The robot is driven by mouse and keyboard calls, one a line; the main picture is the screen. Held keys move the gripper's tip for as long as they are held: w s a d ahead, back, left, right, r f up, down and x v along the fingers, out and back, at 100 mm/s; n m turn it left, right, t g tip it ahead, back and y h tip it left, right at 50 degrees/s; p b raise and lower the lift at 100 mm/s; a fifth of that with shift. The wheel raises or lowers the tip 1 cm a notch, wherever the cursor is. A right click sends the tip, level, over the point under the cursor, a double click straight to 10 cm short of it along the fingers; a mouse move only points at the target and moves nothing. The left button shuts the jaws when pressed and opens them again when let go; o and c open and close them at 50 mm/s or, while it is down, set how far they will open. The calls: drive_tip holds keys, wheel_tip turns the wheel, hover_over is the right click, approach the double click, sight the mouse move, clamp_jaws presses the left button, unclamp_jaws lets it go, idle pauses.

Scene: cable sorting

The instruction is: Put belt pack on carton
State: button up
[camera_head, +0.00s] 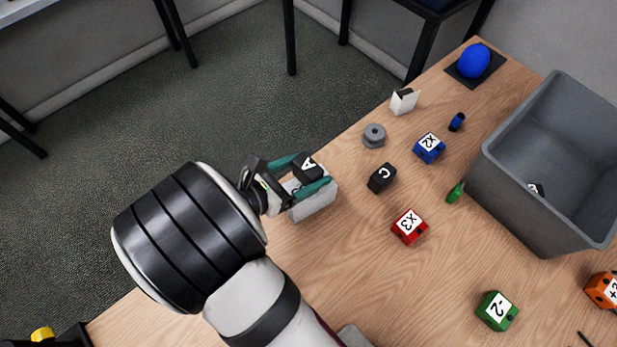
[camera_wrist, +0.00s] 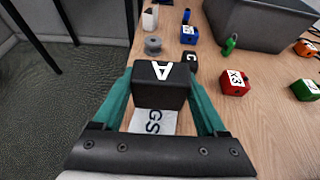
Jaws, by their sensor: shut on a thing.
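A black box marked A (camera_head: 309,166), which looks like a belt pack, is held between the green fingers of my gripper (camera_head: 306,175). In the wrist view the black box (camera_wrist: 160,87) fills the space between both fingers, with its letter A facing up. A pale grey carton (camera_head: 316,204) is directly below the gripper near the table edge. I cannot tell whether the box touches the carton. A second black box marked C (camera_head: 382,178) lies on the table to the right.
A red block (camera_head: 409,227), a blue block (camera_head: 429,148), a green block (camera_head: 497,311) and a grey spool (camera_head: 374,136) sit on the wooden table (camera_head: 358,285). A large grey bin (camera_head: 515,195) stands at the right. The table's edge runs close beside the carton.

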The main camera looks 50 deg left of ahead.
sight(301, 182)
drive_tip(key=shift+f, duration=1.5)
drive_tip(key=o, duration=1.4)
drive_tip(key=shift+f, duration=0.1)
drive_tip(key=shift+o, duration=0.2)
drive_tip(key=shift+r, duration=0.2)
drive_tip(key=v, duration=1.2)
